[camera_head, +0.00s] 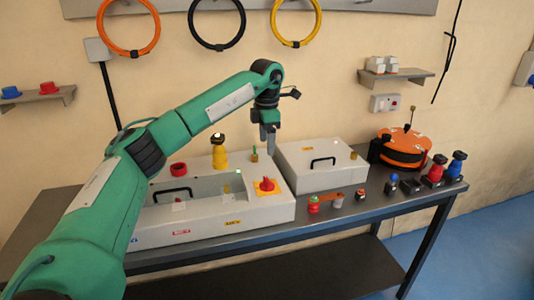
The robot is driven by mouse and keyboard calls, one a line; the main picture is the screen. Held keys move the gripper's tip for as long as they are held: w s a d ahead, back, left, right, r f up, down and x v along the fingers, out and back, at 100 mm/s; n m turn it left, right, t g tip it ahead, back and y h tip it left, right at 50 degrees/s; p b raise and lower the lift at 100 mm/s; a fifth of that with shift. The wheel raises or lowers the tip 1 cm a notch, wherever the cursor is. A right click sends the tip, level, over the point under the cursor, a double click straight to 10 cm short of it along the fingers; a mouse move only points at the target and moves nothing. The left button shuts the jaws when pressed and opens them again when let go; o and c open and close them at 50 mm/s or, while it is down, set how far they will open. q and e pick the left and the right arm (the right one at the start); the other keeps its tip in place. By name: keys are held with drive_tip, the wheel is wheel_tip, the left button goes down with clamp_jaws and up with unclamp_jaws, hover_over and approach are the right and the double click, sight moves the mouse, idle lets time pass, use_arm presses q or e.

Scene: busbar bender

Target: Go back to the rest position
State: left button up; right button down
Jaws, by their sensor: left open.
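My left arm comes in from the lower left and reaches over the table. My left gripper (268,150) points down above the rear right part of a grey machine box (215,222), next to a small green-and-brass part (254,154). The gripper is open, and I see nothing held in it. My right gripper is out of view. The grey box has a recessed top, a dark handle (173,192), a red knob on a yellow plate (266,185) and a yellow-and-black piece (219,152).
A second grey box (320,172) stands to the right on the dark table (370,205). An orange reel (402,145) and several red, blue and black connectors stand farther right. Wall shelves (395,78) and coiled cables (295,22) are behind. Blue floor lies free at right.

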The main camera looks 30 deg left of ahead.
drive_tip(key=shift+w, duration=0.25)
